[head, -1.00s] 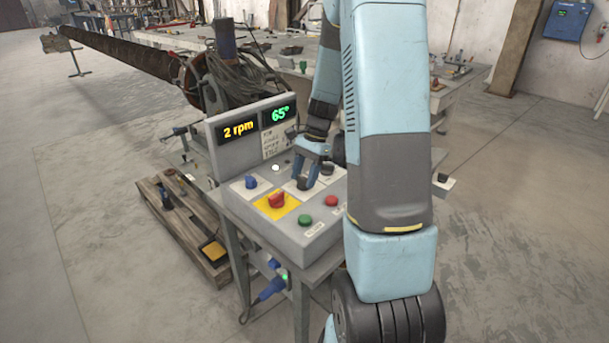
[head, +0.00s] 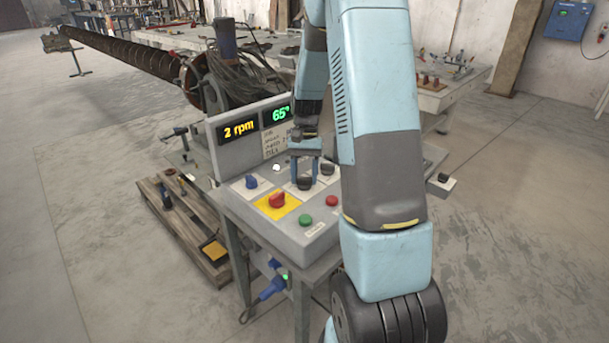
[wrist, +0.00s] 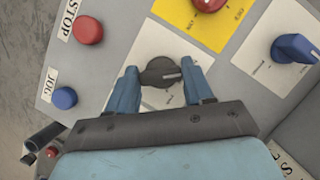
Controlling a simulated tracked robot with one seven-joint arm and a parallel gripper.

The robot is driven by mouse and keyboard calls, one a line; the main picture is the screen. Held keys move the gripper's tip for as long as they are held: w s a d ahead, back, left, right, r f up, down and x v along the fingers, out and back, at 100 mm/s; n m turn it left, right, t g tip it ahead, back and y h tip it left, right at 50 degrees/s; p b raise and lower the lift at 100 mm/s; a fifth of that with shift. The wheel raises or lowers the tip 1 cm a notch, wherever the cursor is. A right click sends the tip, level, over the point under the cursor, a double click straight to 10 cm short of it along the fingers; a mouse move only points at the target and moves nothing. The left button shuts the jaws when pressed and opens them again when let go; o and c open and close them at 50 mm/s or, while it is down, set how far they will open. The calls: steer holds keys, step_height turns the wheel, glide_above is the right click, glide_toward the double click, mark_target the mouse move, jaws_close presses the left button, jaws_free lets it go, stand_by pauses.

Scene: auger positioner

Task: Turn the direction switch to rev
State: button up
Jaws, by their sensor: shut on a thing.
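The control box (head: 262,222) stands on a grey metal stand. A black rotary knob (wrist: 160,72) on a white plate sits between the two blue fingers of my gripper (wrist: 159,68). The fingers are closed on its two sides, and its light pointer line faces right in the wrist view. In the head view my gripper (head: 304,177) points down onto this black knob (head: 304,184). I cannot read the labels on its plate, so I cannot tell which marking it points to.
A red knob (head: 277,200) on a yellow plate (head: 266,209) and a blue knob (wrist: 295,47) are close by. A green button (head: 305,220), a red button (wrist: 88,30) and a blue button (wrist: 65,97) also stand near. Another black knob (head: 327,169) is behind. The display panel (head: 238,130) rises at the back.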

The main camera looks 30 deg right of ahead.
steer(key=shift+w+n, duration=0.1)
steer(key=shift+n, duration=0.5)
steer(key=o, duration=1)
steer(key=shift+o, duration=0.2)
steer(key=shift+r, duration=0.1)
steer(key=v, duration=1.3)
steer(key=shift+w+a+r, duration=0.15)
steer(key=shift+w+r, duration=0.05)
